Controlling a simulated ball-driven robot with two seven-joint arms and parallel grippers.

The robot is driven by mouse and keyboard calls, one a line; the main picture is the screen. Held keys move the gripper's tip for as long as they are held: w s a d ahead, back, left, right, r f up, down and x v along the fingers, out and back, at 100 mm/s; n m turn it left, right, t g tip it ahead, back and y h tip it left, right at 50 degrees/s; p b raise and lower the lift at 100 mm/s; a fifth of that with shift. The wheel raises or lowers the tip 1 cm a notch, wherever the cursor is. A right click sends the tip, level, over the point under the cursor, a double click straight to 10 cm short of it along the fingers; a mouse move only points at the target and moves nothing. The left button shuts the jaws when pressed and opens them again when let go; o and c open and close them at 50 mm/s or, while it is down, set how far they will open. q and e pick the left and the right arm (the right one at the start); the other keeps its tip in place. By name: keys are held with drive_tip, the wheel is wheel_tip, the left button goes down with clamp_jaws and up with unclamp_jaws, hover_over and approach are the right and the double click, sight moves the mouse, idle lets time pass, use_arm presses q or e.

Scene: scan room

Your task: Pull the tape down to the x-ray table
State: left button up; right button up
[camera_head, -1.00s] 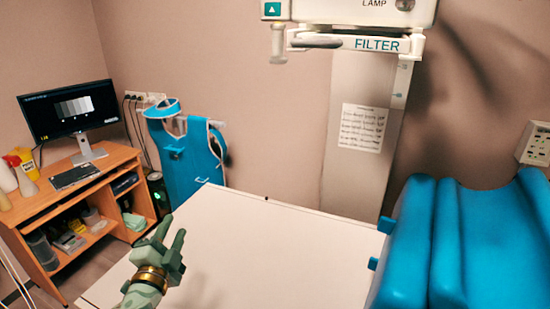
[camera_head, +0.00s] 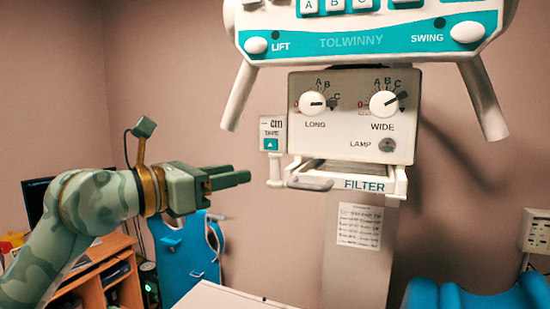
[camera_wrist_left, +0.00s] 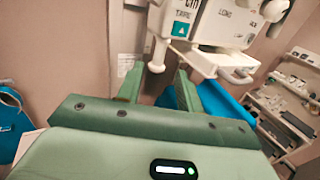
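The tape unit (camera_head: 272,133), a small white box marked "cm TAPE", sits on the left side of the tube head. Its white pull handle (camera_head: 274,172) hangs just below it. The handle also shows in the left wrist view (camera_wrist_left: 157,56). My left gripper (camera_head: 242,176) is open and empty, pointing right at the handle's height with its tips just short of it. In the left wrist view the handle appears ahead, between the two spread fingers (camera_wrist_left: 158,88). The white x-ray table (camera_head: 228,299) shows only at the bottom edge. My right gripper is out of view.
The collimator box (camera_head: 352,115) with two dials is right of the tape, with the filter tray (camera_head: 350,181) below it. The control panel with slanted handles (camera_head: 482,100) is above. A blue apron (camera_head: 188,255) and a wooden desk (camera_head: 118,270) stand lower left.

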sight(272, 167)
use_arm(q)
drive_tip(key=p+x, duration=0.3)
drive_tip(key=x, duration=0.7)
drive_tip(key=shift+w+d, duration=0.15)
drive_tip(key=shift+d, duration=0.1)
clamp_jaws()
